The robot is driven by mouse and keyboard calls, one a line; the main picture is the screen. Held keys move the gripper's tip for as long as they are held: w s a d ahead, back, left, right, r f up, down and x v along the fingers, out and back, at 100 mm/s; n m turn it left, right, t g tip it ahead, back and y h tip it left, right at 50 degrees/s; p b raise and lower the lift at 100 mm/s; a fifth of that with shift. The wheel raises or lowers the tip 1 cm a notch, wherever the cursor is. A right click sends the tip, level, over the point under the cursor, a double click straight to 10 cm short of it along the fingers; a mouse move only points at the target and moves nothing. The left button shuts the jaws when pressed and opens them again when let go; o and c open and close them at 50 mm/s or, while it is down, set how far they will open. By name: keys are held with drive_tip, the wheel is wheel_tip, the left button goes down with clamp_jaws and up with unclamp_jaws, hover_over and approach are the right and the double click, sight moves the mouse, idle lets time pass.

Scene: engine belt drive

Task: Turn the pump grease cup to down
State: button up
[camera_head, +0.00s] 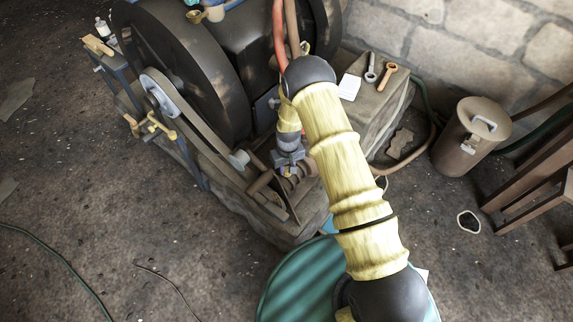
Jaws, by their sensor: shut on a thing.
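My gripper (291,166) points down at the small pump (264,187) on the front end of the stone plinth, below the engine. Its jaws are shut on a small part at the top of the pump, which I take to be the pump grease cup. The cup itself is almost wholly hidden by the jaws, so its direction cannot be told. My yellow arm crosses the picture from the lower right and covers the area right of the pump.
A belt (190,118) runs from the engine to a small pulley (239,158) left of the pump. A large dark flywheel (185,70) stands behind. A red hose (279,35) hangs close to my wrist.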

drive_tip(key=m+p, duration=0.1)
drive_tip(key=m, duration=0.3)
drive_tip(key=shift+m+p, duration=0.3)
drive_tip(key=m+p, duration=0.1)
drive_tip(key=m, duration=0.2)
drive_tip(key=shift+s+m, duration=0.1)
drive_tip(key=shift+m, duration=0.3)
drive_tip(key=m+p, duration=0.1)
drive_tip(key=m, duration=0.2)
drive_tip(key=shift+m, duration=0.3)
drive_tip(key=shift+m+p, duration=0.3)
drive_tip(key=shift+m, duration=1.5)
drive_tip(key=o, duration=1)
drive_tip(key=shift+t, duration=0.3)
